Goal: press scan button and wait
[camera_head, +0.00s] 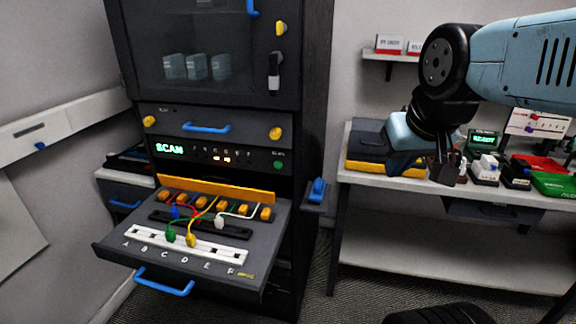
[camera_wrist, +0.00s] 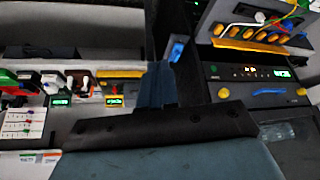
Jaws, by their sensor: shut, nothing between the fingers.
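The rack panel (camera_head: 222,158) has a lit green display (camera_head: 170,149) reading SCAN. A round green button (camera_head: 278,164) sits at the panel's right end, with small writing above it that is too small to read. In the wrist view, which is upside down, the panel (camera_wrist: 235,72) and its green button (camera_wrist: 214,69) show at the right. My gripper (camera_head: 447,180) is shut and empty, pointing down in front of the side bench, well to the right of the rack. Its shut fingers (camera_wrist: 158,78) show in the wrist view.
An open drawer tray (camera_head: 262,240) below the panel holds coloured cables and a white slotted strip marked with letters. A blue handle (camera_head: 317,190) sticks out beside the rack. The bench (camera_head: 352,172) carries a yellow-and-black case (camera_head: 385,166), a READY display (camera_head: 483,141) and several small devices.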

